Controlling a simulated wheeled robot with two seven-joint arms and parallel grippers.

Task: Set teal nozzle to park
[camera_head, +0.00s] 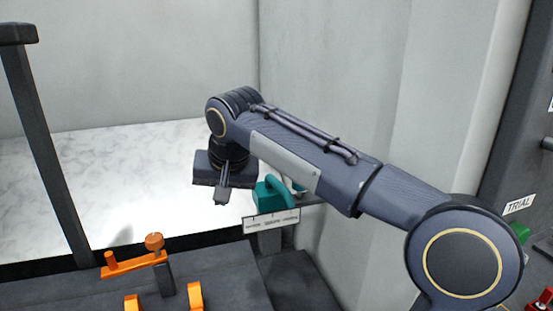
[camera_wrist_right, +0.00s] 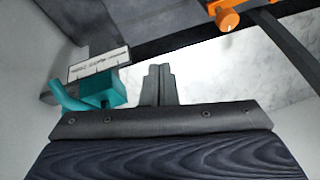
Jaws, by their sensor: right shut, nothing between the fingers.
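The teal nozzle (camera_head: 268,197) is a blocky teal piece with a curved tube, partly hidden behind my right arm in the head view. It stands behind a white label plate with tick marks (camera_head: 271,221); the plate's writing is too small to read. In the right wrist view the teal nozzle (camera_wrist_right: 98,92) is at the left, and the label plate (camera_wrist_right: 98,63) is beyond it. My right gripper (camera_head: 222,196) is shut and empty, just left of the nozzle and apart from it. Its fingers (camera_wrist_right: 158,82) point past the nozzle's side. My left gripper is out of view.
An orange lever with a knob (camera_head: 136,262) stands at the lower left, with two orange brackets (camera_head: 194,296) below it. A dark post (camera_head: 45,150) rises at the left. A panel labelled TRIAL (camera_head: 519,205) is at the right. The pale marbled surface (camera_head: 90,180) is clear.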

